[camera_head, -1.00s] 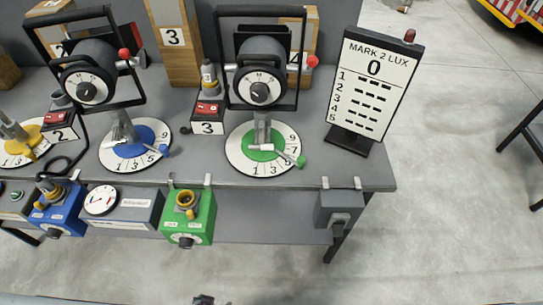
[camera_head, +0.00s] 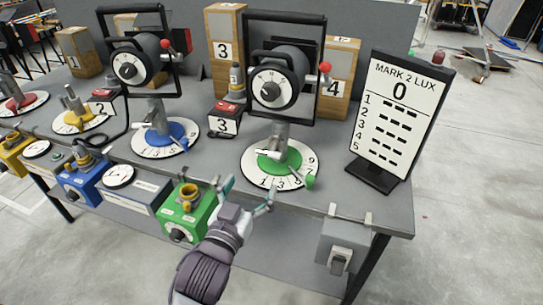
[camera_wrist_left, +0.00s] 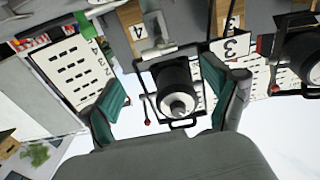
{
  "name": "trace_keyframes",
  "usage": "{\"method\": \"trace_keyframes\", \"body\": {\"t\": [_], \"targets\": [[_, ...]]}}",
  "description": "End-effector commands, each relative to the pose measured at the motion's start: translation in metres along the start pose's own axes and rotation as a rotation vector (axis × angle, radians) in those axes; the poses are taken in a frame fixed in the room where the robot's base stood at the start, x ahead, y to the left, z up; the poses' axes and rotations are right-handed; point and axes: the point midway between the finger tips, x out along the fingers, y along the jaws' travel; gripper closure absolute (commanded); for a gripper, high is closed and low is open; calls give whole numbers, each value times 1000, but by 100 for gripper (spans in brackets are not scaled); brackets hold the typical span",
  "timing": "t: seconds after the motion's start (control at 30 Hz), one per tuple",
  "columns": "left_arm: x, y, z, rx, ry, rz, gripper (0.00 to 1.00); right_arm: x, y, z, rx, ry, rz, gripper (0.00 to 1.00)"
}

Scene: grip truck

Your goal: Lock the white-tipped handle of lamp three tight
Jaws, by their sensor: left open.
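The lamp with the green dial base (camera_head: 279,163) stands beside the switch box marked 3. Its round black head (camera_head: 277,84) sits in a black frame with a red-tipped lever (camera_head: 325,67). A small white-tipped handle (camera_head: 262,151) shows low on its post, and a green-tipped handle (camera_head: 309,181) lies over the dial. My left gripper (camera_head: 250,187) is open and empty, in front of the dial near the table's front edge, apart from the handle. In the left wrist view its open fingers (camera_wrist_left: 165,90) frame the lamp head (camera_wrist_left: 177,98), upside down; I cannot make out the white tip there.
The switch box marked 3 (camera_head: 224,121) stands left of the lamp. The lux sign (camera_head: 399,112) reads 0 at right. A green box (camera_head: 187,211) hangs on the front edge, left of my gripper, and a grey box (camera_head: 339,246) to the right. Other lamps stand left.

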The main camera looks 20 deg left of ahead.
Motion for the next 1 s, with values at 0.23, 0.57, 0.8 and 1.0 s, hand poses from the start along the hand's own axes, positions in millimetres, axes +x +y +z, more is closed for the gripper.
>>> {"method": "trace_keyframes", "body": {"t": [0.23, 0.57, 0.8, 1.0], "targets": [[55, 0, -3, 3, 2, 0, 12, -8, -4, -3, -2, 4, -4, 60], [107, 0, -1, 2, 0, 0, 12, -13, 5, -2, -2, 2, 6, 60], [117, 0, 0, 0, -1, 0, 12, -14, 7, -2, 0, 1, 9, 60], [117, 0, 0, 0, -1, 0, 14, -13, 7, -2, 0, 1, 9, 60]]}}
